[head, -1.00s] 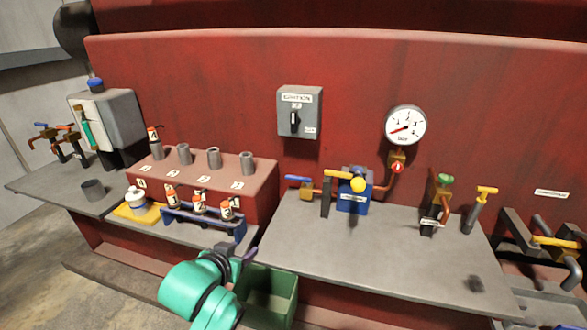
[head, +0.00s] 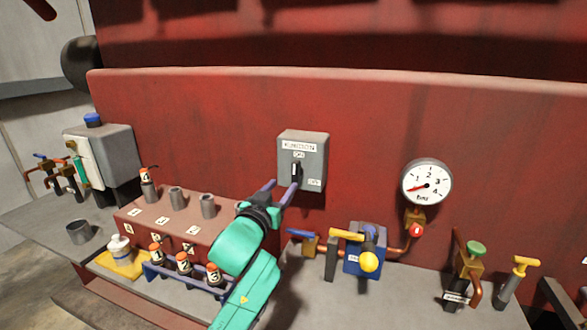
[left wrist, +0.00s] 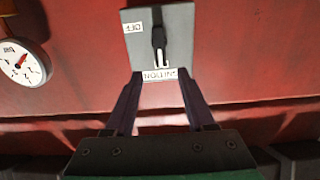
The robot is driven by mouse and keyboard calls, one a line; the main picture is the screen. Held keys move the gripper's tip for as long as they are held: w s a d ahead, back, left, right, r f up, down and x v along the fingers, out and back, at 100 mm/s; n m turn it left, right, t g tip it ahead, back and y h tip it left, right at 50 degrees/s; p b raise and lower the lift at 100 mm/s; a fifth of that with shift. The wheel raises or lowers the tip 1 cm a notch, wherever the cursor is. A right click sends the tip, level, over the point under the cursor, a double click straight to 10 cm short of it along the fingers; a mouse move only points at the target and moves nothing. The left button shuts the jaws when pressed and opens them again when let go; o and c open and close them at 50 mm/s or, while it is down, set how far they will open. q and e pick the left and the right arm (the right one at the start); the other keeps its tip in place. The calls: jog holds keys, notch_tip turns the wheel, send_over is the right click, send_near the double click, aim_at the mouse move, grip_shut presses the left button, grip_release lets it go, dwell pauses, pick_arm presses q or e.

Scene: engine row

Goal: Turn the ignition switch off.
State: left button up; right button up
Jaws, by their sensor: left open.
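The ignition switch box (head: 314,150) is grey and fixed to the red wall. Its dark knob (head: 295,171) stands upright, toward the ON label above it; the OFF label is at the lower right. My left gripper (head: 280,187) is open and empty, with its two purple fingers raised just in front of the box's lower left. In the left wrist view the box appears upside down, with the knob (left wrist: 159,40) beyond and in line with the gap between the open fingers (left wrist: 161,75). The knob's white mark points toward the IGNITION label. My right gripper is out of view.
A pressure gauge (head: 427,184) is on the wall to the right. A blue block with a yellow handle (head: 364,250) stands on the bench below the switch. A red block with grey sockets (head: 165,222) and a rack of numbered plugs are left. The wall around the switch is clear.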

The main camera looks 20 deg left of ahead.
aim_at(294, 174)
pick_arm(q)
jog(key=w, duration=0.2)
jog(key=w+p, duration=0.1)
jog(key=w, duration=0.2)
jog(key=shift+w+d+f, duration=0.1)
jog(key=shift+w+d, duration=0.1)
jog(key=shift+w, duration=0.1)
jog(key=w, duration=0.3)
jog(key=shift+w+d+f, duration=0.1)
jog(key=shift+w+f, duration=0.05)
jog(key=shift+w, duration=0.35)
jog(key=shift+f, duration=0.1)
grip_shut()
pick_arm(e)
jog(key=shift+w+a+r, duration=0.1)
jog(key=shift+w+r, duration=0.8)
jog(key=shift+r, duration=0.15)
